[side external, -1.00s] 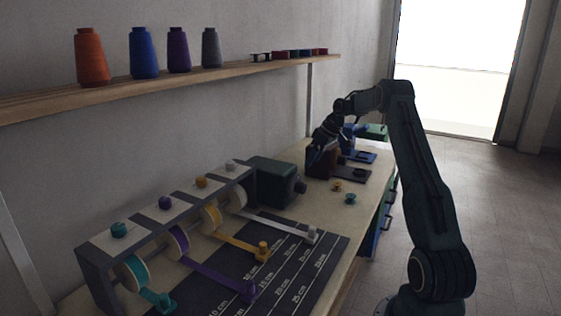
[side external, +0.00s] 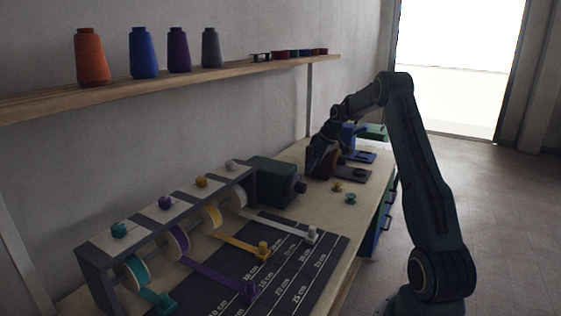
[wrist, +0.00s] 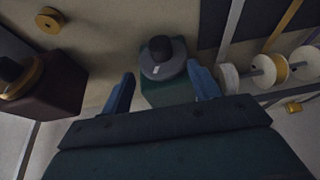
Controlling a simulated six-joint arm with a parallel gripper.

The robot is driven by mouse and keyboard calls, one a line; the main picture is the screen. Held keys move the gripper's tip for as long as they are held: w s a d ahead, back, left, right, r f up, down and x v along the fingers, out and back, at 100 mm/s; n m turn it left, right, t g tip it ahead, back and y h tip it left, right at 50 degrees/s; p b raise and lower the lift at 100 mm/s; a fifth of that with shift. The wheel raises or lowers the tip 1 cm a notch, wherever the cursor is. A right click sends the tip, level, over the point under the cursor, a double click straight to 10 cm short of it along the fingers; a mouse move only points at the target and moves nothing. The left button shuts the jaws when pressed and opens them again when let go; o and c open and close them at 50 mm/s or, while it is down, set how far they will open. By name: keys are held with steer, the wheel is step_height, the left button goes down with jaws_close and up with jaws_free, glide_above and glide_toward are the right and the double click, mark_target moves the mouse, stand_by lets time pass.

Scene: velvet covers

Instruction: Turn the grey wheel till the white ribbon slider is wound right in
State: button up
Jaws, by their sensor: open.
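The grey wheel (wrist: 163,58), with a white mark and a black knob, is on the face of a green box (wrist: 165,93). In the side view the green box (side external: 272,180) stands at the end of the ribbon rack, with the wheel (side external: 299,187) at its right. The white ribbon slider (side external: 311,234) sits well out from the rack on the dark ruled board. My gripper (wrist: 161,69) is open and empty, its blue fingers appearing either side of the wheel in the wrist view. In the side view my gripper (side external: 318,160) is behind the green box, by the maroon box, so apart from the wheel.
A maroon box (side external: 325,162) with a dark knob and a blue box stand farther along the bench. Two small spools (side external: 350,198) lie near the green box. Yellow (side external: 263,249), purple and teal sliders lie out on the board (side external: 320,256). A shelf holds thread cones.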

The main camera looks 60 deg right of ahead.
mark_target(303, 183)
steer(key=x, duration=1)
steer(key=shift+w+f, duration=0.1)
steer(key=shift+w, duration=0.05)
steer(key=shift+c, duration=0.3)
steer(key=c, duration=0.9)
steer(key=shift+w+d+m+y, duration=0.1)
steer(key=shift+m+y, duration=0.05)
steer(key=shift+y, duration=0.55)
steer(key=shift+w+d+m+y, duration=0.1)
steer(key=shift+w+m+y, duration=0.05)
steer(key=shift+y, duration=0.55)
steer(key=shift+s, duration=0.15)
steer(key=o, duration=1)
steer(key=shift+c, duration=0.2)
